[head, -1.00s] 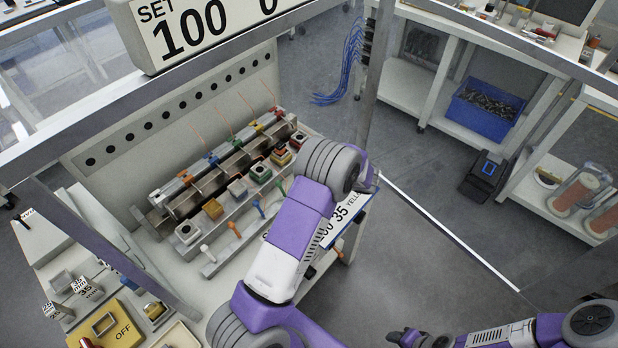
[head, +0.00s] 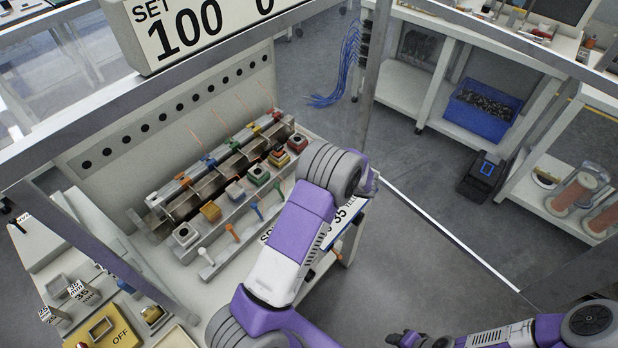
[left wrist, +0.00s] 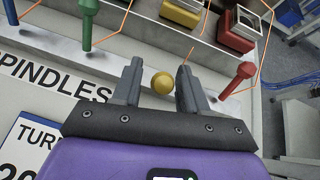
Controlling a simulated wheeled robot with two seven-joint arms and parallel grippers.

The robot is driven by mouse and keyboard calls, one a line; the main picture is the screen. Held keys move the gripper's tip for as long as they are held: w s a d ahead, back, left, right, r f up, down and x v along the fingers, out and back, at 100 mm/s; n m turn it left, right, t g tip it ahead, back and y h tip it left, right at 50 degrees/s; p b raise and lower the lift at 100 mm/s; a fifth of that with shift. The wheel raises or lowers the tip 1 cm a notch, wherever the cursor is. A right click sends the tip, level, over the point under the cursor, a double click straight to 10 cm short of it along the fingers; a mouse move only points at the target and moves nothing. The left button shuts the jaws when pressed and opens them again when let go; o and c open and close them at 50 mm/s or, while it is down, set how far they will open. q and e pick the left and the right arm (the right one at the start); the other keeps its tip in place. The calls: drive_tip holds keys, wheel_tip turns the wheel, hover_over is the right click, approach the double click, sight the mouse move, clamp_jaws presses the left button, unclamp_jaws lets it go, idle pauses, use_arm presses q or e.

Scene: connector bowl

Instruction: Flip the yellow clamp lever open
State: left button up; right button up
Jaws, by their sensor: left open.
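The yellow clamp lever shows in the left wrist view as a round yellow knob (left wrist: 162,83), seen nearly end-on; its shaft is hidden. My left gripper (left wrist: 156,88) is open, with one finger on each side of the knob and a gap on both sides. A green lever (left wrist: 88,22) and a blue lever (left wrist: 12,12) stand to the left, and a red lever (left wrist: 238,78) to the right. In the head view my left arm hides its gripper and the yellow lever. My right gripper (head: 418,340) is at the bottom edge, far from the levers, its jaws unclear.
The lever rail (head: 222,258) also carries white, orange and blue levers. Behind it stand coloured blocks, such as an orange one (head: 211,211), and a clamp row. A metal post (head: 372,80) rises beyond my left arm.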

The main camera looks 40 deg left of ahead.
use_arm(q)
drive_tip(key=p+v, duration=0.1)
drive_tip(key=v, duration=0.6)
drive_tip(key=shift+d+r, duration=0.1)
drive_tip(key=shift+d, duration=0.15)
drive_tip(key=shift+r, duration=0.1)
